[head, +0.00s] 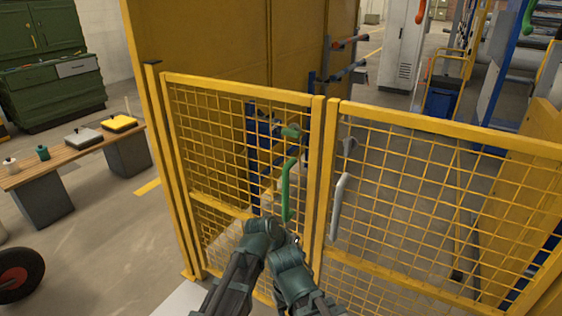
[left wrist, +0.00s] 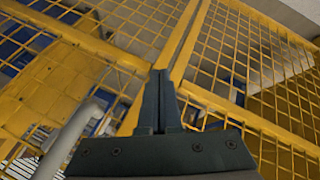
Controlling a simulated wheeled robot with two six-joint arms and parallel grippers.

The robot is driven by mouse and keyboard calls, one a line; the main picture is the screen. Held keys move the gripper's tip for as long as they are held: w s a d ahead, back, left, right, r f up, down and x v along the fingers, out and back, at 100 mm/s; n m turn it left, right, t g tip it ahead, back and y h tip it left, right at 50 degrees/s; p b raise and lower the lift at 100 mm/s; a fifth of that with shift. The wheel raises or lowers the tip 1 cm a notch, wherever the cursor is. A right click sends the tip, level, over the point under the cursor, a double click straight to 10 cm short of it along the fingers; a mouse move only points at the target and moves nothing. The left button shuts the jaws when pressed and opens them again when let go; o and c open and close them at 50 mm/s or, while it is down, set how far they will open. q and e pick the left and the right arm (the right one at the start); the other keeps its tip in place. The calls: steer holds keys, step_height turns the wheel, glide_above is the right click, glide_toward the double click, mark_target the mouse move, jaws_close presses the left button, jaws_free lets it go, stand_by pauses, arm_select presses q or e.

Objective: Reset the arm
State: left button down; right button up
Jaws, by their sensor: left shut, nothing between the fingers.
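Two yellow mesh gate doors stand side by side. The left door (head: 240,92) has a green handle (head: 286,192) and the right door (head: 440,124) has a grey handle (head: 339,207). Their upright frames are close together, with a narrow gap between them. My left gripper (left wrist: 160,76) is shut and empty in the left wrist view, with the yellow mesh and frame bars behind its fingertips. A grey handle (left wrist: 75,138) shows to its left, apart from the fingers. In the head view dark arm links stand low before the doors and hide the fingers. My right gripper is not visible.
A wooden bench (head: 75,152) with small items stands at the left, with a green cabinet (head: 50,65) behind it. A black wheel with a red hub (head: 14,275) is at the lower left edge. Floor is open between bench and gate.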

arm_select(q)
steer(key=s+a+f+n+g+y, duration=0.15)
steer(key=s+a, duration=0.25)
steer(key=a, duration=0.5)
steer(key=s+a+f+g+y, duration=0.15)
steer(key=s+a, duration=0.25)
steer(key=a, duration=0.4)
steer(key=s+a+f+n+y, duration=0.1)
steer(key=s+a+y, duration=0.25)
steer(key=a, duration=0.55)
steer(key=s+d+m+g, duration=0.1)
steer(key=s+d+m, duration=0.15)
steer(key=d, duration=0.35)
steer(key=s+d+m, duration=0.2)
steer(key=s+d, duration=0.2)
steer(key=d, duration=0.1)
step_height(320, 180, up, 16)
steer(key=p, duration=1.6)
steer(key=shift+r, duration=0.25)
steer(key=shift+a+y, duration=0.1)
steer(key=shift+y, duration=0.15)
